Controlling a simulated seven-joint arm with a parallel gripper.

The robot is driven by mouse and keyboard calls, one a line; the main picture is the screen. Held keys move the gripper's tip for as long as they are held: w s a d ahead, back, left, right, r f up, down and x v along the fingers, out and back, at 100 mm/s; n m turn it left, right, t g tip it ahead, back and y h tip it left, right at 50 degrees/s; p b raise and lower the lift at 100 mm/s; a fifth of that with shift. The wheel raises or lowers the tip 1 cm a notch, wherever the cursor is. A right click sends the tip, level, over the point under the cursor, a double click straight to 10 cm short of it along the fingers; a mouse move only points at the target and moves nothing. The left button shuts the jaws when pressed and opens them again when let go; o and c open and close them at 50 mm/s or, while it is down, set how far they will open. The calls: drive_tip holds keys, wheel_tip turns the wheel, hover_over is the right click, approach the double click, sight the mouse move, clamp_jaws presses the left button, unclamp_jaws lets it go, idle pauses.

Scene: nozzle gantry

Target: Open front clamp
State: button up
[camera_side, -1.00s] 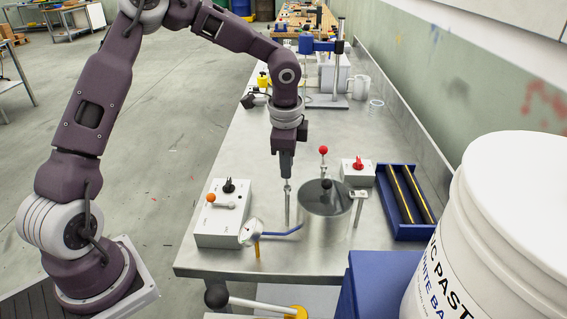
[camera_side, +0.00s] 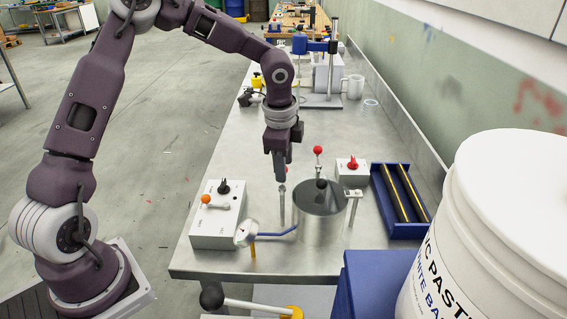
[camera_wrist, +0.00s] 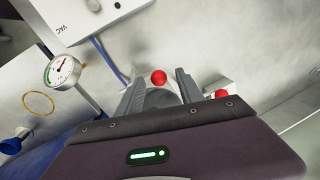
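A metal pot (camera_side: 318,222) with a dark lid (camera_side: 318,196) stands near the front of the bench. A slim clamp post (camera_side: 282,208) stands at its left, and a second clamp post (camera_side: 352,207) at its right. A red ball-tipped lever (camera_side: 318,150) rises behind the lid. My gripper (camera_side: 280,178) points down just above the left post; contact cannot be told. In the wrist view my gripper (camera_wrist: 159,79) has its fingers apart, with a red ball (camera_wrist: 158,77) showing in the gap. Which clamp is the front one is unclear.
A white control box (camera_side: 217,225) with an orange knob and a gauge (camera_side: 247,232) stand left of the pot. A red-knob box (camera_side: 352,172) and blue tray (camera_side: 402,202) are at right. A white bucket (camera_side: 500,220) fills the right foreground.

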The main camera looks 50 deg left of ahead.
wheel_tip(320, 180, up, 7)
drive_tip(key=s, duration=0.1)
drive_tip(key=shift+d, duration=0.4)
drive_tip(key=shift+s, duration=0.1)
drive_tip(key=s+d+r+n+t, duration=0.1)
drive_tip(key=s+r+n, duration=0.1)
drive_tip(key=s, duration=0.7)
drive_tip(key=s+d+r+n+t, duration=0.1)
drive_tip(key=s+r+n, duration=0.2)
drive_tip(key=s, duration=0.6)
drive_tip(key=s+d+r+n+t+h, duration=0.1)
drive_tip(key=s+d+r+n, duration=0.1)
drive_tip(key=s+n, duration=0.4)
drive_tip(key=s, duration=0.3)
drive_tip(key=shift+s+r+t, duration=0.25)
drive_tip(key=shift+s+t, duration=0.1)
drive_tip(key=shift+t, duration=0.05)
